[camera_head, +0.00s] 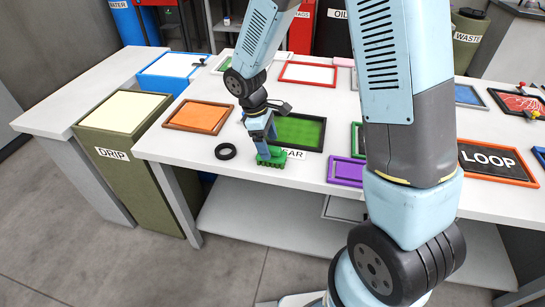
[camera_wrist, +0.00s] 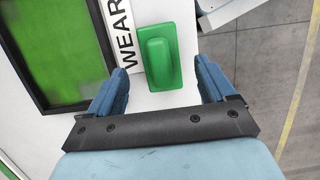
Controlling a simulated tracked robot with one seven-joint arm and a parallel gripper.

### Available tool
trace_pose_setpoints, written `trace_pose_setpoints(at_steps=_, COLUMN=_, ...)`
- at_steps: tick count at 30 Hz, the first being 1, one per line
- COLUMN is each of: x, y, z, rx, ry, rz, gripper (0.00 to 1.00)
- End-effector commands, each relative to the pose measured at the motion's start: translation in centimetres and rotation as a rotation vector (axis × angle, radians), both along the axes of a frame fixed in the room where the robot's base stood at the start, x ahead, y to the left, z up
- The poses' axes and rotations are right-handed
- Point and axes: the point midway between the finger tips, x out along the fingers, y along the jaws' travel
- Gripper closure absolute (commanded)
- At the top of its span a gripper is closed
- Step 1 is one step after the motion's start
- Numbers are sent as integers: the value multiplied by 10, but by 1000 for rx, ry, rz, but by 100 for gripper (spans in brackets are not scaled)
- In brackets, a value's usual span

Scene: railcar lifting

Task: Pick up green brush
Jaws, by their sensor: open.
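The green brush (camera_head: 270,158) lies on the white table near its front edge, in front of the black-framed green panel. In the wrist view the green brush (camera_wrist: 158,58) shows from above, with a rounded raised handle on a flat rectangular base. My gripper (camera_head: 266,145) is right above the brush in the head view. In the wrist view my gripper (camera_wrist: 165,75) has its two blue fingers wide apart, one to each side of the brush's near end. Nothing is held between them. Whether a finger touches the brush cannot be told.
The black-framed green panel (camera_wrist: 52,55) and a WEAR label (camera_wrist: 125,40) lie left of the brush in the wrist view. A purple frame (camera_head: 346,171) is to the right. The table edge is close.

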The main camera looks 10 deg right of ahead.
Motion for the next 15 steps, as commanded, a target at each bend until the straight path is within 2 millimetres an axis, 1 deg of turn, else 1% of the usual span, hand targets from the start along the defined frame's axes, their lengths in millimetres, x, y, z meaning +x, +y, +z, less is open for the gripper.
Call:
trace_pose_setpoints(at_steps=3, x=-4, y=-7, z=-15, rx=-2, ry=5, rz=0, gripper=17)
trace_pose_setpoints(at_steps=9, x=-7, y=-14, z=-38, rx=-2, ry=4, rz=0, gripper=17)
trace_pose_setpoints(at_steps=15, x=-7, y=-15, z=-43, rx=0, ry=1, rz=2, gripper=17)
